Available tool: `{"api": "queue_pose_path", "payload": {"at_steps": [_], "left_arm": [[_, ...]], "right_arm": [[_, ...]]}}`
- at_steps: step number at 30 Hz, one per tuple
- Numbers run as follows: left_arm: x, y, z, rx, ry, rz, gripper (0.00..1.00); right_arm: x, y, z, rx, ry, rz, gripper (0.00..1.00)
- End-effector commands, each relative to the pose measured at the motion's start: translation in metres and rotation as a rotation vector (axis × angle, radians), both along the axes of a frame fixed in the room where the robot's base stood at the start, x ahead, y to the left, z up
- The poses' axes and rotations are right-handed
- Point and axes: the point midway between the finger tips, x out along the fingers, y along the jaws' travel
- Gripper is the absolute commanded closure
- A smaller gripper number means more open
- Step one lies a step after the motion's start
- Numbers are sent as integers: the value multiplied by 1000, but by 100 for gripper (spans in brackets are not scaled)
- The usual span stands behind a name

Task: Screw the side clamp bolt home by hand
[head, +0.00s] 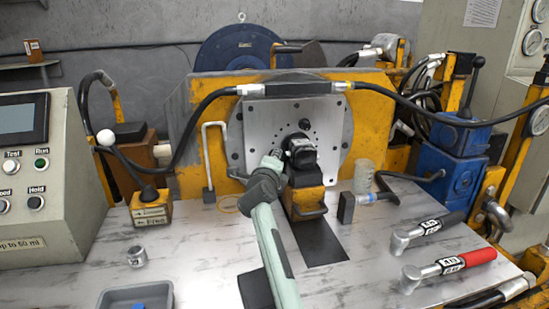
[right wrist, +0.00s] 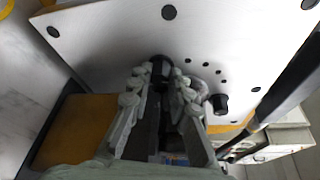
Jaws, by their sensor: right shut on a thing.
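The dark hydraulic motor (head: 303,152) sits on a yellow stand (head: 306,203) in front of the grey plate (head: 250,130). My right gripper (head: 279,154) is at the left side of the motor. In the right wrist view its fingers (right wrist: 160,78) are shut on a small black part (right wrist: 160,66), which I take to be the side clamp bolt, close to the plate. The fingers hide most of the bolt, so I cannot tell how deep it sits. My left gripper is not in view.
A black knob (right wrist: 218,104) stands out of the plate nearby. Two torque wrenches (head: 447,268) lie on the right of the bench. A grey tray (head: 137,296) and a small metal cup (head: 137,256) are at the left. A hose (head: 205,103) runs above the plate.

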Motion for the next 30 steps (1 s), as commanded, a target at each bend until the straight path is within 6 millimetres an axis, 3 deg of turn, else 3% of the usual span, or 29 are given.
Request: {"api": "queue_pose_path", "payload": {"at_steps": [12,29,30], "left_arm": [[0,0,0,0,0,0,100],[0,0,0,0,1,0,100],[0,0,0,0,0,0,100]], "right_arm": [[0,0,3,214,40,1,100],[0,0,3,250,47,1,100],[0,0,3,249,48,1,80]]}}
